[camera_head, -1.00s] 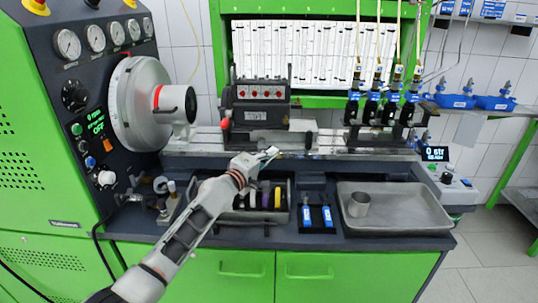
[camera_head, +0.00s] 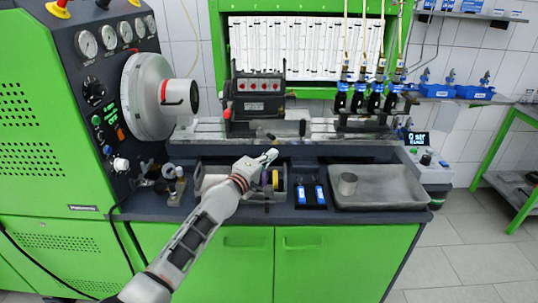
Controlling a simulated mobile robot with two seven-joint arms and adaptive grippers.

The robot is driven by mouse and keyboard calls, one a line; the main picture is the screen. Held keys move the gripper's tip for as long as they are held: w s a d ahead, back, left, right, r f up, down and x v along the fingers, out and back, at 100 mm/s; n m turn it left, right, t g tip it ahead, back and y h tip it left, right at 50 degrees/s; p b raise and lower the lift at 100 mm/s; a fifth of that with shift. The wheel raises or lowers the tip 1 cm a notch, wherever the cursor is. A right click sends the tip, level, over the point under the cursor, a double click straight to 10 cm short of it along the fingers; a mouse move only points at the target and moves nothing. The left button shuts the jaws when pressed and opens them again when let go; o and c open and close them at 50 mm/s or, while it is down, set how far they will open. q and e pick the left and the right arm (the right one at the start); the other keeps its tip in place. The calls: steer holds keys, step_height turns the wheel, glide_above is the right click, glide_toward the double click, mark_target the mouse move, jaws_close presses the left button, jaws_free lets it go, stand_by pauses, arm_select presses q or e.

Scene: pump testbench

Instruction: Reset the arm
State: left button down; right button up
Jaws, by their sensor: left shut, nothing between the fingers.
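My left arm comes in from the lower left in the head view. Its gripper (camera_head: 269,156) is shut and empty, in front of the black pump (camera_head: 257,103) and over the right part of a grey bin (camera_head: 213,179). The bin holds parts with yellow and purple bands, partly hidden behind the gripper and wrist. The pump sits on the bench rail (camera_head: 208,131). My right gripper does not show.
Two blue-labelled items (camera_head: 320,195) lie between bin and tray. A large grey flywheel (camera_head: 146,95) stands at the left. Several injectors (camera_head: 358,100) hang at the back right.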

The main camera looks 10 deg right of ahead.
arm_select(q)
steer(key=shift+m+y, duration=0.7)
steer(key=shift+m, duration=0.1)
steer(key=s+a+f, duration=0.1)
steer(key=s+f, duration=0.1)
steer(key=f, duration=0.2)
steer(key=s+a+f, duration=0.2)
steer(key=f, duration=0.1)
steer(key=s+a+f, duration=0.2)
steer(key=f, duration=0.2)
steer(key=shift+s+f, duration=0.2)
steer(key=shift+f, duration=0.1)
steer(key=s+a+f+m+g+y, duration=0.1)
steer(key=s+a+f+m+y, duration=0.2)
steer(key=s+a+f, duration=0.8)
steer(key=s+a+f+m+y, duration=0.1)
steer(key=s+a+f+m, duration=0.1)
steer(key=s+a, duration=0.3)
steer(key=s+a+f+m+g+y, duration=0.1)
steer(key=s+a+f+m, duration=0.2)
steer(key=s, duration=1)
steer(key=s+a+f+m+g+y, duration=0.1)
steer(key=s+a+f+m+y, duration=0.1)
steer(key=s+a+f, duration=0.3)
steer(key=s+a, duration=0.2)
steer(key=s, duration=0.2)
steer(key=shift+s+f+m, duration=0.2)
steer(key=shift+s+m, duration=0.05)
steer(key=shift+m, duration=0.15)
